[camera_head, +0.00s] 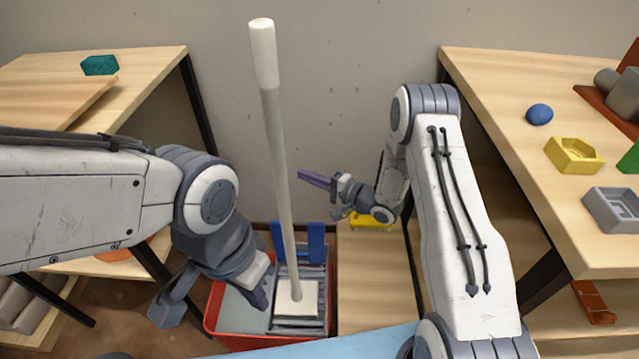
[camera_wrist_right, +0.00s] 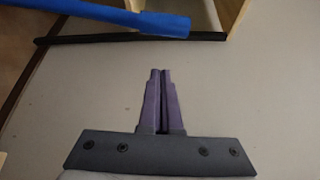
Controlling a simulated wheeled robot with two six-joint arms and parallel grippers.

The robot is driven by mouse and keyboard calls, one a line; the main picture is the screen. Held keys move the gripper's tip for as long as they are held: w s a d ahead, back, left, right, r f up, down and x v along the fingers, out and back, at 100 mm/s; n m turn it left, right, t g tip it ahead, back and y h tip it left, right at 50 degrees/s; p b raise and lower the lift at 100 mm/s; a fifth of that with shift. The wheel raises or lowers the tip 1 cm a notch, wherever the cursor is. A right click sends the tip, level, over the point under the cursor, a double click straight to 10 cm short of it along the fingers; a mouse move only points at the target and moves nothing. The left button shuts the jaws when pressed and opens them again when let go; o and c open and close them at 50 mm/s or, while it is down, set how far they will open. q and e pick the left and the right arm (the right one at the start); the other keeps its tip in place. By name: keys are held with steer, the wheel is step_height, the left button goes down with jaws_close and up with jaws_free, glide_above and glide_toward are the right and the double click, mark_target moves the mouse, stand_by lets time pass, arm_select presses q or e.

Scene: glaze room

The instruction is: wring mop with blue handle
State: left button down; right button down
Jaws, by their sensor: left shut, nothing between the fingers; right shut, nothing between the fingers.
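A mop with a pale cream pole (camera_head: 279,160) stands nearly upright in a red bucket (camera_head: 212,305). Its square white head (camera_head: 297,298) rests in the grey wringer (camera_head: 284,323). Two blue upright parts (camera_head: 316,242) rise at the wringer's back. In the right wrist view a blue bar (camera_wrist_right: 125,17) crosses the top left. My left gripper (camera_head: 259,298) is shut and empty, low over the bucket, just left of the mop head. My right gripper (camera_head: 312,180) is shut and empty, right of the pole and above the blue parts; its closed purple fingers (camera_wrist_right: 161,100) show in the wrist view.
A wooden table at left (camera_head: 140,65) holds a teal block (camera_head: 100,65). The right table (camera_head: 500,120) holds a blue ball (camera_head: 539,114), a yellow tray (camera_head: 574,155) and a grey tray (camera_head: 612,209). A low wooden surface with a yellow item (camera_head: 372,221) stands right of the bucket. A wall is behind.

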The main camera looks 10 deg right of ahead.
steer(key=shift+s+a+r+b, duration=0.1)
steer(key=shift+s+a+b, duration=0.2)
steer(key=shift+a, duration=0.8)
steer(key=shift+s+a+r+b, duration=0.1)
steer(key=shift+s+a, duration=0.25)
steer(key=shift+a, duration=0.7)
